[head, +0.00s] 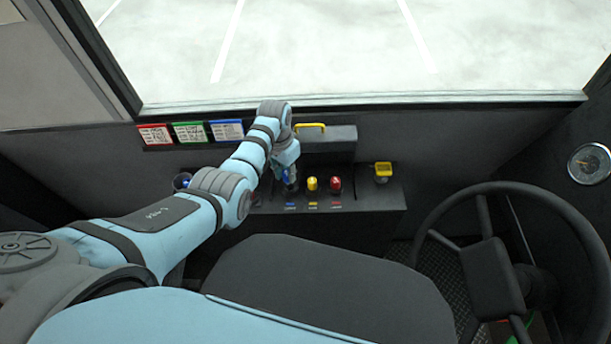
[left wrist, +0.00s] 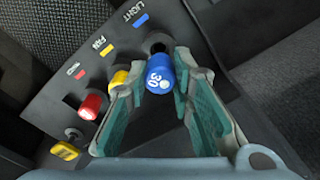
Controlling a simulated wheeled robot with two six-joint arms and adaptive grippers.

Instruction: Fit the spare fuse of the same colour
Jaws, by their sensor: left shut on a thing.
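My left gripper (head: 288,180) is shut on a blue fuse marked 30. In the left wrist view the fuse (left wrist: 159,75) sits between the two teal fingers (left wrist: 160,100). Its far end is at a dark socket (left wrist: 158,47) beside the blue LIGHT label; I cannot tell how deep it is in. A yellow fuse (head: 312,184) and a red fuse (head: 335,185) stand upright in the same row on the dark panel (head: 372,199). They also show in the left wrist view, the yellow one (left wrist: 118,79) partly behind a finger. My right gripper is not in view.
A yellow-topped post (head: 383,170) stands right of the row. A cup with something blue (head: 183,181) is at the left. The steering wheel (head: 490,265) is at the right, a seat (head: 330,290) in front.

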